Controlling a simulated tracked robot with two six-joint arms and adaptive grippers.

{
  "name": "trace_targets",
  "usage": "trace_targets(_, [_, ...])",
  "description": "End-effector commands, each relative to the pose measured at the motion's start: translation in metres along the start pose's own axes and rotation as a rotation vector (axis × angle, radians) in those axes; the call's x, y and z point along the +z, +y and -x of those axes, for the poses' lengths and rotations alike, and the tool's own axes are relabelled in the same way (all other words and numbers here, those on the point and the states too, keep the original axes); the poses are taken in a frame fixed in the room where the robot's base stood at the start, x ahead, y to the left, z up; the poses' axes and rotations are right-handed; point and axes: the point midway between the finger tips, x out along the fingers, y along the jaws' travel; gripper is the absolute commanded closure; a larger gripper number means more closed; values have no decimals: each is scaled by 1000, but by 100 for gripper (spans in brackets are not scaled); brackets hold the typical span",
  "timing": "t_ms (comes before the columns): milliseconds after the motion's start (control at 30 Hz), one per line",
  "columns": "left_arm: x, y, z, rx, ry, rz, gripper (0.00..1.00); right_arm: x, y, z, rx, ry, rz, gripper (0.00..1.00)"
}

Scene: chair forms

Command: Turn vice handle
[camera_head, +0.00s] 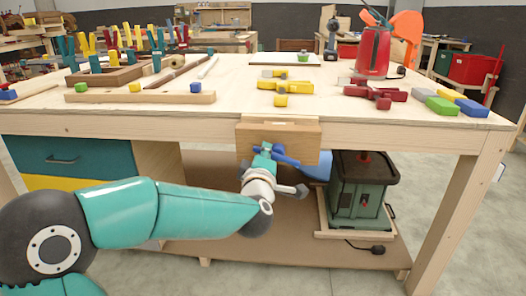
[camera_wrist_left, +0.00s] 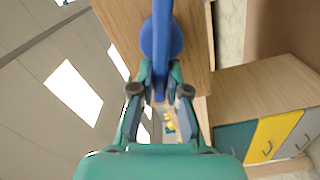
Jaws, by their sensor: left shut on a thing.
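The vice is fixed to the front edge of the workbench; its wooden jaw (camera_head: 298,142) faces me. Its blue handle (camera_head: 286,157) sits low on the front of the jaw. My left gripper (camera_head: 264,153) comes from the left and below and is at the handle. In the left wrist view the blue handle (camera_wrist_left: 162,35) runs between the fingertips, and the gripper (camera_wrist_left: 160,78) is shut on it. The wooden jaw (camera_wrist_left: 197,40) lies behind the handle there. Part of the handle is hidden by the gripper in the head view. My right gripper is not in view.
The workbench top (camera_head: 235,90) holds yellow clamps (camera_head: 290,85), red clamps (camera_head: 375,93) and a red tool (camera_head: 374,50). Below the bench stand a green machine (camera_head: 358,195) on the lower shelf and a teal drawer (camera_head: 70,157) at left. The bench leg (camera_head: 460,200) is at right.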

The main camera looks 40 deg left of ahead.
Motion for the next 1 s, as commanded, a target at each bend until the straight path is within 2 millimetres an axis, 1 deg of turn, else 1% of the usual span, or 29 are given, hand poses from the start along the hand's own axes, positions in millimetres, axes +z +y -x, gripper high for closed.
trace_targets(33, [4, 0, 1, -10, -15, -49, 100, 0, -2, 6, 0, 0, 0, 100])
trace_targets(200, [5, 4, 1, -10, -15, -195, 100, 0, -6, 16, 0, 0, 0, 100])
trace_targets(500, [7, 7, 1, -9, -15, -378, 100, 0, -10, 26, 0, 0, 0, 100])
trace_targets(733, [8, 8, 1, -10, -16, -438, 100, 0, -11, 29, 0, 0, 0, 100])
trace_targets(1000, [8, 7, 1, -10, -16, -449, 100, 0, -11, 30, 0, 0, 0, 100])
